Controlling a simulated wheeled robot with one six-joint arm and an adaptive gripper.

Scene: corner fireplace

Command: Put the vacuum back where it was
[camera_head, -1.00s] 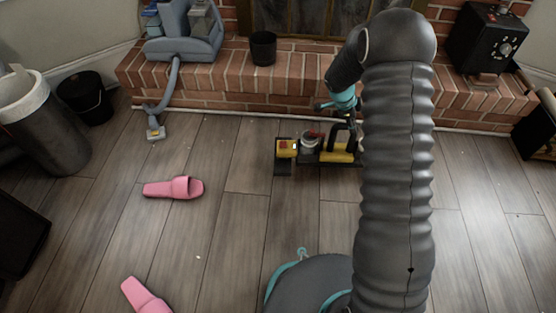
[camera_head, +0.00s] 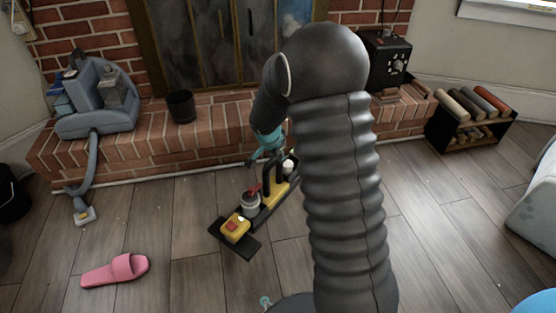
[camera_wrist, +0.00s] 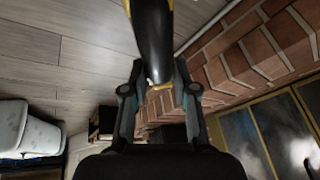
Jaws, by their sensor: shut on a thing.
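A long yellow-and-black device (camera_head: 233,229) with a black loop handle and a red-topped box hangs in front of the brick hearth in the head view. My gripper (camera_wrist: 160,86) is shut on its black handle (camera_wrist: 153,40), which shows close up in the wrist view. The device slants from lower left to upper right, and my arm hides its right end. I cannot tell its height above the floor. A blue-grey machine (camera_head: 92,110) with a hose stands on the hearth at left, its nozzle on the floor. I cannot tell which one is the vacuum.
The brick hearth (camera_head: 140,152) runs across the back, with a black bucket (camera_head: 181,107) and a black stove-like box (camera_head: 388,58) on it. A pink slipper (camera_head: 115,270) lies at left.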

